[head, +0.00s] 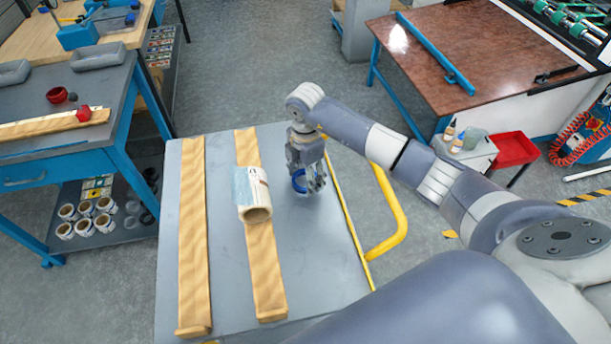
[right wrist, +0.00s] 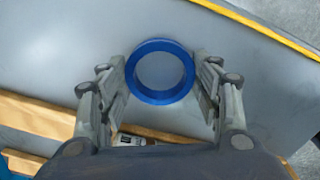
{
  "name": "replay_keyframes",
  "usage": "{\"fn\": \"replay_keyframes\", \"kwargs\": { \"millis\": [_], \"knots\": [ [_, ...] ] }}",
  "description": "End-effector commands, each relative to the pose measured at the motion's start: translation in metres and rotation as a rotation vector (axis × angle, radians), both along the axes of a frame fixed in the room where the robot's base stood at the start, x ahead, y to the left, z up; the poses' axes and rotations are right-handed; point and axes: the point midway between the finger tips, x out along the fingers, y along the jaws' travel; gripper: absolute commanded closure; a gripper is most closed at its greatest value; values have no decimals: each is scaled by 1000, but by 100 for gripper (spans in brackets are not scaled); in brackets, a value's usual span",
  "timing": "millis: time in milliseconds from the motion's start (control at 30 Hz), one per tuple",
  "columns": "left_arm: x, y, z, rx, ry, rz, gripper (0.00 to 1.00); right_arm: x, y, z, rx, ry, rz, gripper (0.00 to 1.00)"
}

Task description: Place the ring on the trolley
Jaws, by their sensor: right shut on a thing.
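The blue ring (right wrist: 160,97) is between the two fingers of my right gripper (right wrist: 162,85) in the right wrist view. The gripper is shut on it. In the head view my right gripper (head: 314,184) points down over the grey trolley top (head: 318,250), near its right edge, and part of the blue ring (head: 299,181) shows at the fingers. The ring is low over the trolley; I cannot tell whether it touches the surface. The trolley has a yellow handle (head: 396,220) on its right side. My left gripper is not in view.
Two wooden rails (head: 192,230) lie lengthwise on the trolley. A roll (head: 252,192) rests on the right rail, just left of the gripper. A blue workbench (head: 112,110) stands at left, and a brown-topped table (head: 470,60) at the back right.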

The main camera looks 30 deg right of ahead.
Motion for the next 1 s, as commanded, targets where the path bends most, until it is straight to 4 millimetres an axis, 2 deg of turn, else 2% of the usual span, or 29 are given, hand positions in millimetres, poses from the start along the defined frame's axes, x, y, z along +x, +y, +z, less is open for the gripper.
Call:
{"fn": "replay_keyframes", "kwargs": {
  "millis": [33,167,400,433,500,533,867,1000],
  "knots": [
    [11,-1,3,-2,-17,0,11,-1,0,-6,1,2,0,67],
    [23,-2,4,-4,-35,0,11,0,0,-11,-1,-1,0,67],
    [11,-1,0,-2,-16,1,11,0,0,-14,-1,-1,0,67],
    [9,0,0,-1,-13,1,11,0,0,-14,-1,0,0,39],
    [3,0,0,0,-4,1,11,0,0,-13,-1,0,0,23],
    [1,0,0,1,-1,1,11,0,0,-13,-1,0,0,21],
    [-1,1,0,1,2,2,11,0,0,-12,-1,0,0,21],
    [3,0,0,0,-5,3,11,1,0,-4,1,-4,1,21]
  ]
}}
